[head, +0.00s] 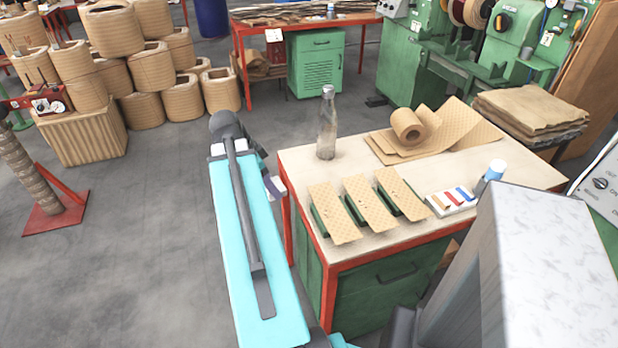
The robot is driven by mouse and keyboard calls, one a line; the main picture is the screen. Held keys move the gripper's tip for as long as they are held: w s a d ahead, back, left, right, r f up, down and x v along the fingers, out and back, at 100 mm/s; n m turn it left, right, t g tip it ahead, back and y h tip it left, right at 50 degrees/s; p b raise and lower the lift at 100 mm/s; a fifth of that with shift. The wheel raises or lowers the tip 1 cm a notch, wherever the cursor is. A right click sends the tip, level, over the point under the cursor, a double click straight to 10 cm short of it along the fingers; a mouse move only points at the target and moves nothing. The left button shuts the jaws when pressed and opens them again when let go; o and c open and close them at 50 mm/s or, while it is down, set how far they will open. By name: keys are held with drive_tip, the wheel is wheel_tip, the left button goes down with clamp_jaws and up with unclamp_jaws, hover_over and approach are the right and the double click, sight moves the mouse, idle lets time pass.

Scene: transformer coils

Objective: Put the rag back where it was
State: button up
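I cannot make out a rag for certain in the head view. My cyan arm reaches forward on the left of the workbench (300,160). Its end, with my gripper (272,184), is mostly hidden behind the arm, beside the bench's left edge. Only some dark and light grey parts show there. I cannot see whether the fingers are open or shut, or whether they hold anything.
On the bench are a clear bottle (327,125), a tan paper roll (408,127) on sheets, several patterned strips on green supports (372,196), a white tray of coloured pieces (450,202) and a white-capped can (490,176). Floor to the left is open. Coils (150,70) stand behind.

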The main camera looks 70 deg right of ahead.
sight(282, 185)
drive_tip(key=s, duration=0.1)
drive_tip(key=s+d+m, duration=0.1)
drive_tip(key=s, duration=0.1)
drive_tip(key=shift+d+f+y, duration=0.15)
drive_tip(key=shift+f+y, duration=0.1)
drive_tip(key=shift+y, duration=0.05)
drive_tip(key=d+p, duration=0.1)
drive_tip(key=d, duration=0.4)
drive_tip(key=s+d+f+p, duration=0.1)
drive_tip(key=d, duration=0.4)
drive_tip(key=s+d+p, duration=0.1)
drive_tip(key=d, duration=0.5)
drive_tip(key=shift+f, duration=0.25)
drive_tip(key=shift+a, duration=0.1)
drive_tip(key=shift+f+p, duration=0.5)
drive_tip(key=shift+f, duration=1.25)
drive_tip(key=shift+f, duration=0.1)
